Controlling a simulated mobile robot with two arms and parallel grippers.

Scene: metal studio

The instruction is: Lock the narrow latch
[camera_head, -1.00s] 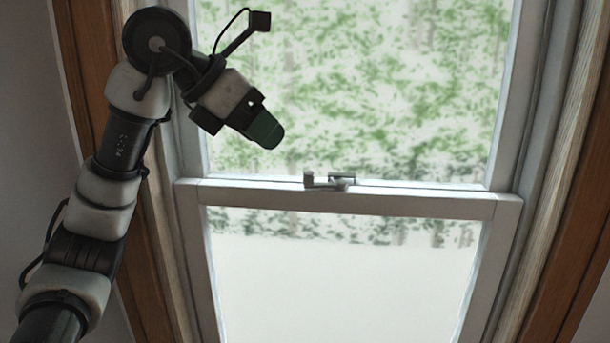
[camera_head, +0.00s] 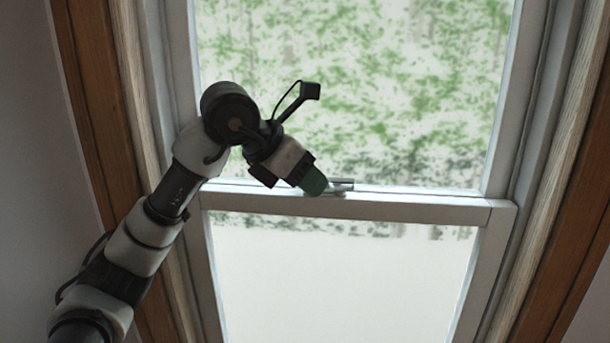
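The narrow latch (camera_head: 341,186) is a small grey metal piece on top of the window's horizontal middle rail (camera_head: 400,207). Its right part shows; its left part, with the small upright knob seen earlier, is hidden behind my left gripper. My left gripper (camera_head: 315,183) has green fingertips and comes in from the upper left, pointing down and right. Its tip overlaps the latch's left end in the head view; I cannot tell whether it touches. The fingers look like one green block, so their opening does not show. My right gripper is not in view.
The window has upper glass (camera_head: 370,90) and lower glass (camera_head: 340,285) in a white frame. Brown wooden trim (camera_head: 575,230) stands on both sides. The rail to the right of the latch is clear.

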